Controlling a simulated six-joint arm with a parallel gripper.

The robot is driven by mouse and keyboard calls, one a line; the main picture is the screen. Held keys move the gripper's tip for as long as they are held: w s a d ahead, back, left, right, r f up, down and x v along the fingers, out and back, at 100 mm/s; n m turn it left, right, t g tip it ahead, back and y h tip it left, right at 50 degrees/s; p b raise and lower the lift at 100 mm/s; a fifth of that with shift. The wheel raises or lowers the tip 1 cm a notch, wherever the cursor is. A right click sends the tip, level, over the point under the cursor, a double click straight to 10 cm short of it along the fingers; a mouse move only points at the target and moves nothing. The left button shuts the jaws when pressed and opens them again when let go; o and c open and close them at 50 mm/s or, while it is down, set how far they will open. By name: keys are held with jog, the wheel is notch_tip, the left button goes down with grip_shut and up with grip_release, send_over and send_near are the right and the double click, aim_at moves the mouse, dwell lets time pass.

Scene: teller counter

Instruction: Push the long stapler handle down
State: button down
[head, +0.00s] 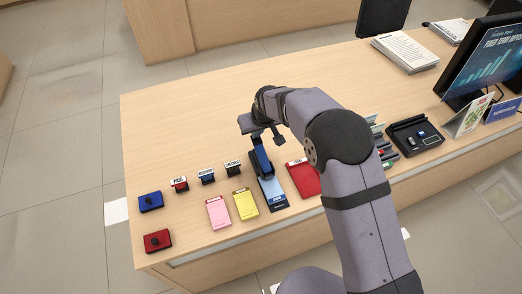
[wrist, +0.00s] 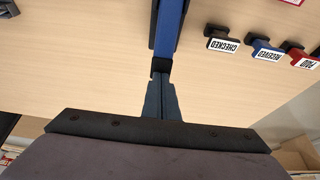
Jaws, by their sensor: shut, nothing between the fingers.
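The stapler has a long blue handle (head: 261,162) on a dark base and stands on the counter among the pads. In the wrist view the blue handle (wrist: 171,28) runs up and out of the top edge. My gripper (head: 256,141) is above the far end of the stapler, pointing down. In the wrist view my gripper (wrist: 161,68) is shut and empty, with its dark fingertips at the near end of the handle. I cannot tell whether they touch it. The fingers hide that end, and the handle's angle is unclear.
Stamps labelled CHECKED (wrist: 222,40), RECEIVED (wrist: 265,49) and PAID (head: 179,184) stand beside the stapler. Pink (head: 218,212), yellow (head: 245,203) and blue (head: 272,195) pads lie in front, and a red one (head: 303,178) lies right.

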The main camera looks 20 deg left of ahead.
aim_at(257, 140)
jog(key=shift+f, duration=0.3)
jog(key=shift+s+d+f+b, duration=0.1)
jog(key=shift+f+b, duration=0.8)
jog(key=shift+f, duration=0.35)
jog(key=shift+r, duration=0.15)
jog(key=shift+r+p, duration=2.7)
jog(key=shift+r, duration=1.35)
